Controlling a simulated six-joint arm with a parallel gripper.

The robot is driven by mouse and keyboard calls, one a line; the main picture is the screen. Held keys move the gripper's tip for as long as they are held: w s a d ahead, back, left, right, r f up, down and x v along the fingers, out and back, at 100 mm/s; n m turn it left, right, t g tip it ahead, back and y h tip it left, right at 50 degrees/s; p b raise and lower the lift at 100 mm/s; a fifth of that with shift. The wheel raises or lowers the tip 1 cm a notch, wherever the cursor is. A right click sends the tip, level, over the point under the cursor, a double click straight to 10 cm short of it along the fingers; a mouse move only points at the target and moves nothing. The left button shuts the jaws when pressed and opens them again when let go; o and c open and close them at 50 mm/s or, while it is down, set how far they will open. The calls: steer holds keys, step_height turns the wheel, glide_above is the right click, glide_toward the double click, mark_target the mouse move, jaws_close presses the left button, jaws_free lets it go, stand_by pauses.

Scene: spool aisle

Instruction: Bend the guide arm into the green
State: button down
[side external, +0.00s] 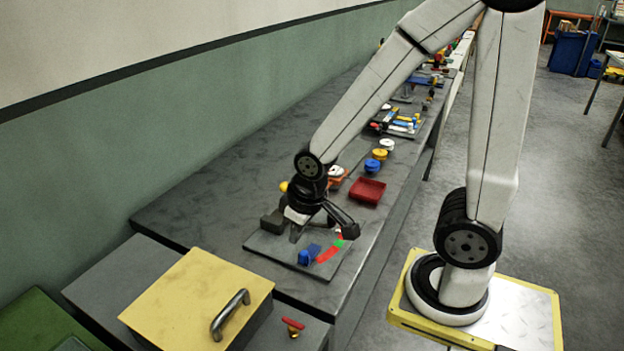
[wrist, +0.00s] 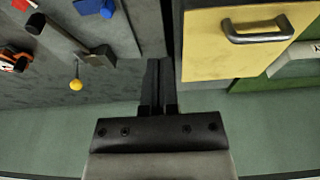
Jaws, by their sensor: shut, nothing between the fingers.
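The guide arm looks like a dark bar (wrist: 62,36) with a thick black end, running from a grey block (wrist: 101,57). In the side external view its black end (side external: 350,231) shows right of my gripper, by the coloured scale. The scale has a green patch (side external: 340,243) and a red strip (side external: 328,255), on a grey board (side external: 262,246). Whether the arm's end lies over the green cannot be told. My gripper (side external: 296,232) is shut and empty, left of the scale; its fingers (wrist: 157,85) show apart from the bar in the wrist view.
A blue piece (side external: 305,257) sits on the board. A yellow ball (wrist: 76,85) on a thin rod stands by the block. A yellow-lidded box (side external: 180,300) with a handle is at the front. A red tray (side external: 367,190) and several parts stand farther along the bench.

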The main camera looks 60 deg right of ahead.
steer(key=c, duration=0.8)
jaws_free()
steer(key=shift+d, duration=0.1)
steer(key=o, duration=0.4)
steer(key=shift+w+d, duration=0.2)
steer(key=shift+d, duration=0.05)
steer(key=d+f+m+g, duration=0.1)
steer(key=d+f+m, duration=0.1)
steer(key=d, duration=0.5)
steer(key=w+d+f+m, duration=0.1)
steer(key=d+f+m, duration=0.1)
steer(key=d, duration=0.6)
steer(key=w+d+f+m+g, duration=0.1)
steer(key=d+f+m, duration=0.1)
steer(key=d, duration=0.5)
steer(key=shift+w+d+f+g, duration=0.15)
steer(key=shift+d+f+g, duration=0.15)
steer(key=shift+d+f, duration=0.1)
steer(key=shift+f, duration=0.15)
steer(key=shift+f, duration=3.75)
